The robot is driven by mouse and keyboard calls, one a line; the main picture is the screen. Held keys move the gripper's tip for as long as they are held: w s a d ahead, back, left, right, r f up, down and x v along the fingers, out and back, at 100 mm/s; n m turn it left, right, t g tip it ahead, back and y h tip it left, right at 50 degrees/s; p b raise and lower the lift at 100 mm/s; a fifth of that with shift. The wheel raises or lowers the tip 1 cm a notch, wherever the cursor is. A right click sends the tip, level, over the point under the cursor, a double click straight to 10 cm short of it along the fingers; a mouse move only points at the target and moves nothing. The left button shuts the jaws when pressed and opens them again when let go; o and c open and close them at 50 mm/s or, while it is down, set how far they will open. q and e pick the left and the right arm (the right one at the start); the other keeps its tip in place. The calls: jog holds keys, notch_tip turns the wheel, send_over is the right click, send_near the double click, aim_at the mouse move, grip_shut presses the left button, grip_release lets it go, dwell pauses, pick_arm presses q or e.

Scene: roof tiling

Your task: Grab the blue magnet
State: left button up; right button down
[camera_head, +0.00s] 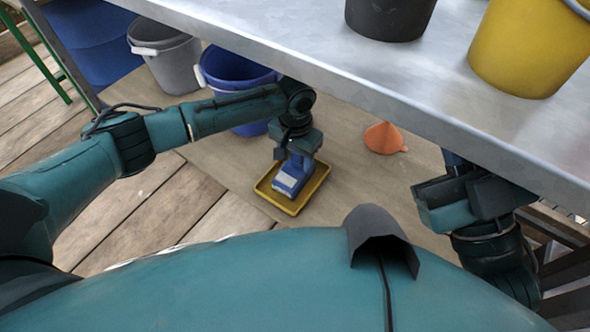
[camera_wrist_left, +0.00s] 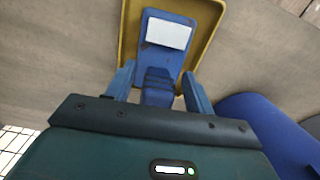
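The blue magnet (camera_head: 291,177) lies in a shallow yellow tray (camera_head: 264,187) on the lower shelf, under the metal tabletop. It is a blue block with a white label; it also shows in the left wrist view (camera_wrist_left: 151,55). My left gripper (camera_wrist_left: 160,92) points down at the magnet. Its two fingers stand apart, one on each side of the magnet's narrower dark blue part, with small gaps showing. In the head view, my left gripper (camera_head: 296,158) partly hides the magnet. My right gripper (camera_head: 455,190) is at the right by the table edge; its fingers are not clear.
A blue bucket (camera_head: 235,72) and a grey bucket (camera_head: 168,62) stand behind my left arm. An orange funnel (camera_head: 383,138) lies right of the tray. The metal tabletop (camera_head: 330,40) overhangs and carries black and yellow (camera_head: 530,50) buckets. Board around the tray is bare.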

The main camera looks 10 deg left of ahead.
pick_arm(q)
grip_shut()
dwell(0.3)
dwell(0.4)
